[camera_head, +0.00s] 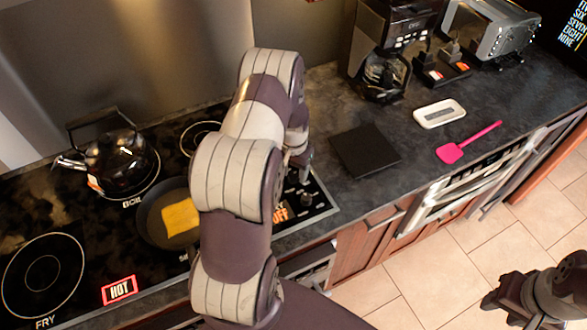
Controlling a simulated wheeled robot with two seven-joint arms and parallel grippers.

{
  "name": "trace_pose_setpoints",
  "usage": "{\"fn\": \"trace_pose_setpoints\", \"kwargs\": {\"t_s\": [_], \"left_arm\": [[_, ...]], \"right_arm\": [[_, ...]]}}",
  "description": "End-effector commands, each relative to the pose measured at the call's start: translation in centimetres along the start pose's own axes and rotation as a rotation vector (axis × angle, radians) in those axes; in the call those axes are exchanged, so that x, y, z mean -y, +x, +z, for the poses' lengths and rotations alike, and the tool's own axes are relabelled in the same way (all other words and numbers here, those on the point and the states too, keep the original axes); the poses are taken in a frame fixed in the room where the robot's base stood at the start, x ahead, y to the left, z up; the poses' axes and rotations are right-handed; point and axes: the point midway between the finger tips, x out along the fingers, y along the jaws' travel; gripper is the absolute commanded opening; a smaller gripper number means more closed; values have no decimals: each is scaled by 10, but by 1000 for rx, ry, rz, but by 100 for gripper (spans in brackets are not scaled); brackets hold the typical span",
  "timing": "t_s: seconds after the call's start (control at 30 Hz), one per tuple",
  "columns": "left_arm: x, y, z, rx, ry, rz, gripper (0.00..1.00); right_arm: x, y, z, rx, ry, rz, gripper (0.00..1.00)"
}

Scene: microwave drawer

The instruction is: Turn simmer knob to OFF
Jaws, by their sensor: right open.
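The control strip (322,208) with dark knobs lies at the right end of the black cooktop. One knob (305,199) shows beside a lit orange-red label reading "OFF" (280,214). My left arm covers much of the strip, so I cannot tell which knob is the simmer knob or how it is set. My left gripper (303,172) is low over the strip, close to the knobs; its fingers are too small and dark to tell open from shut, or contact. My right gripper (490,304) is open and empty at the lower right, over the floor.
A dark pan (150,225) holding a yellow slice (180,217) is left of my arm. A kettle (122,160) stands behind it. A lit "HOT" sign (119,290) is at front left. A black mat (365,150), pink spatula (468,142) and coffee maker (385,45) are on the right counter.

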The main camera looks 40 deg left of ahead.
Motion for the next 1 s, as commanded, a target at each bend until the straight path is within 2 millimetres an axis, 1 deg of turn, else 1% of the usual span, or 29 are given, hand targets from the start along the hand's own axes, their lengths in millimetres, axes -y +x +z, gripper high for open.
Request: {"fn": "trace_pose_setpoints", "kwargs": {"t_s": [0.03,0.07,0.1,0.13,0.17,0.47,0.63,0.77,1.0], "left_arm": [[0,0,0,0,0,0,37],[0,0,0,0,0,0,27],[0,0,0,0,0,0,14],[0,0,0,0,0,0,4],[0,-1,0,0,0,0,0],[0,-2,0,0,-5,0,0],[0,-2,0,0,-46,0,0],[1,-2,0,0,-116,0,0],[2,-1,-1,-1,-318,0,0]], "right_arm": [[0,0,0,0,0,0,43],[0,0,0,0,0,0,43],[0,0,0,0,0,0,43],[0,0,0,0,0,0,43],[0,0,0,0,0,0,43],[0,0,0,0,0,0,43],[0,1,0,0,0,0,43],[0,3,0,0,0,0,43],[0,8,1,0,0,0,43]]}}
